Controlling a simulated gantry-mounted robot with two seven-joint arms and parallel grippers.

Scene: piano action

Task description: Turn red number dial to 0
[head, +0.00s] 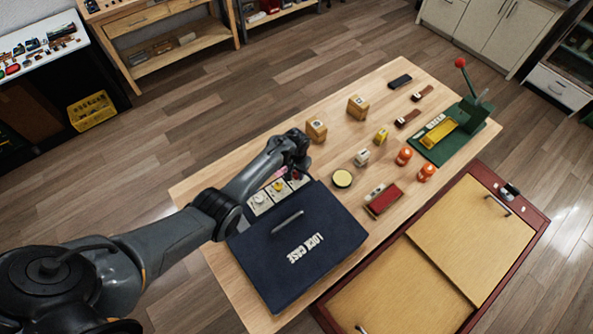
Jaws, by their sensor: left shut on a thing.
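The dark blue lock case (300,246) lies on the near left part of the wooden table, with white "LOCK CASE" lettering and a grey handle. Along its far edge is a row of pale dial plates. A white dial (259,198) and a yellow dial (278,187) show clearly. The red dial (296,176) is at the right end, mostly hidden under my left gripper (297,171). My left gripper points down at it and is shut on it. The numbers are too small to read. My right gripper is not in view.
Wooden blocks (316,130), orange jars (404,156), a round yellow-topped tin (342,178) and a red pad (384,200) stand right of the case. A green press (452,135) with a red-knobbed lever stands at the far right. The table's far left edge is bare.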

